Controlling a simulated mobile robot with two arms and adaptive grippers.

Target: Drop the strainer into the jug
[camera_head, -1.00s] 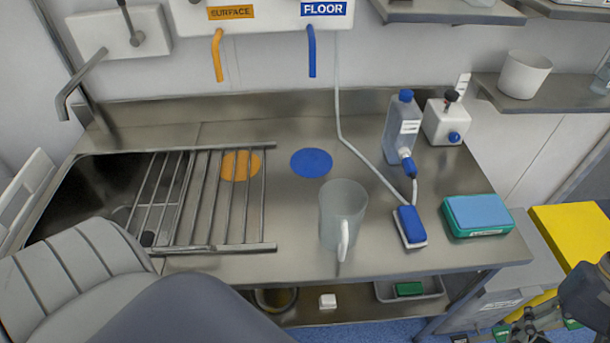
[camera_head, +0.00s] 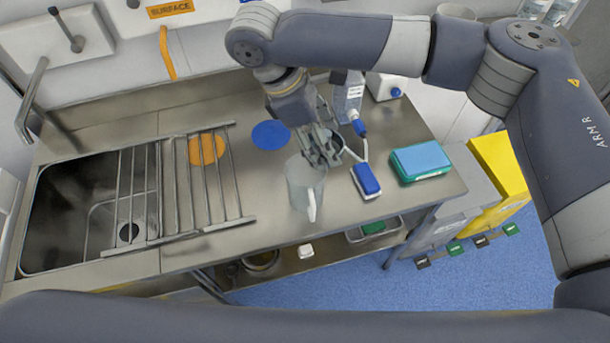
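The translucent jug (camera_head: 304,185) stands upright on the steel worktop, its handle towards the front edge. My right gripper (camera_head: 324,156) comes down from behind, above and beside the jug's far right rim. Its fingers are closed around the edge of a small round, dark-rimmed thing that looks like the strainer (camera_head: 336,147). The strainer is partly hidden by the fingers, and I cannot tell whether it touches the jug. My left arm crosses the bottom of the view, but its gripper is out of view.
A bottle (camera_head: 347,97) stands behind. A metal rack (camera_head: 180,190) spans the sink edge at left. A blue disc (camera_head: 270,135) lies flat behind the jug.

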